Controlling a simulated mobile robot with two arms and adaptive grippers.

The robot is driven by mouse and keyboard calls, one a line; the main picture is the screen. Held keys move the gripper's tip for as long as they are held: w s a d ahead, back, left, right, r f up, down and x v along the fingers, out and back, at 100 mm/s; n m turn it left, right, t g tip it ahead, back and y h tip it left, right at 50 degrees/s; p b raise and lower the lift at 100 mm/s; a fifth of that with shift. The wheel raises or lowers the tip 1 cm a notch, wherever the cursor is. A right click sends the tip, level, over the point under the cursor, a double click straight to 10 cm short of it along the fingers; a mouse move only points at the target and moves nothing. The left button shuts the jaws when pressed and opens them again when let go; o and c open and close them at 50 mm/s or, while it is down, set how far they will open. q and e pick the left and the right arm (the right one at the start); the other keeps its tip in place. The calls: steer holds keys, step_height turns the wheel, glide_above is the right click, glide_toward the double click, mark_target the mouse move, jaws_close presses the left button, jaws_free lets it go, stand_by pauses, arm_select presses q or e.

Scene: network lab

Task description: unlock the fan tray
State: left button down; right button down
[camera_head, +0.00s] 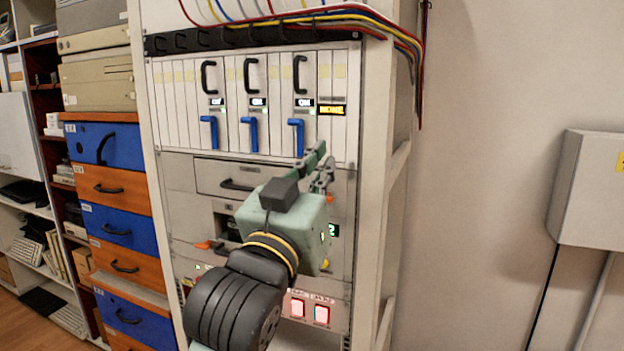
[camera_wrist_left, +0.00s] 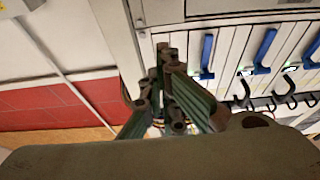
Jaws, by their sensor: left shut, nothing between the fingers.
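The equipment rack (camera_head: 174,170) stands in front of me. I cannot tell for sure which unit is the fan tray. A grey drawer-like panel with a black handle (camera_head: 237,185) sits below the card row. Lower down, an orange latch (camera_head: 203,245) shows at the left, and another orange piece (camera_head: 331,197) shows at the right. My left gripper (camera_head: 322,166) is shut and empty in front of the rack's right side, just below the blue levers. Its body hides much of the lower units. The left wrist view shows its closed fingers (camera_wrist_left: 160,75) near the rack's edge. My right gripper is not in view.
Three cards have blue levers (camera_head: 251,134) and black handles above the left gripper. Coloured cables (camera_head: 330,14) run across the top and down the right post (camera_head: 381,170). Lit red switches (camera_head: 298,307) sit below. Blue and orange drawers (camera_head: 112,190) stand left.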

arm_select(q)
steer(key=shift+w+d+f+p, duration=0.2)
steer(key=shift+w+f, duration=0.4)
steer(key=shift+f, duration=0.2)
steer(key=shift+w+d+f+p, duration=0.2)
steer(key=shift+w+f, duration=0.4)
steer(key=shift+f, duration=0.15)
steer(key=shift+w, duration=0.15)
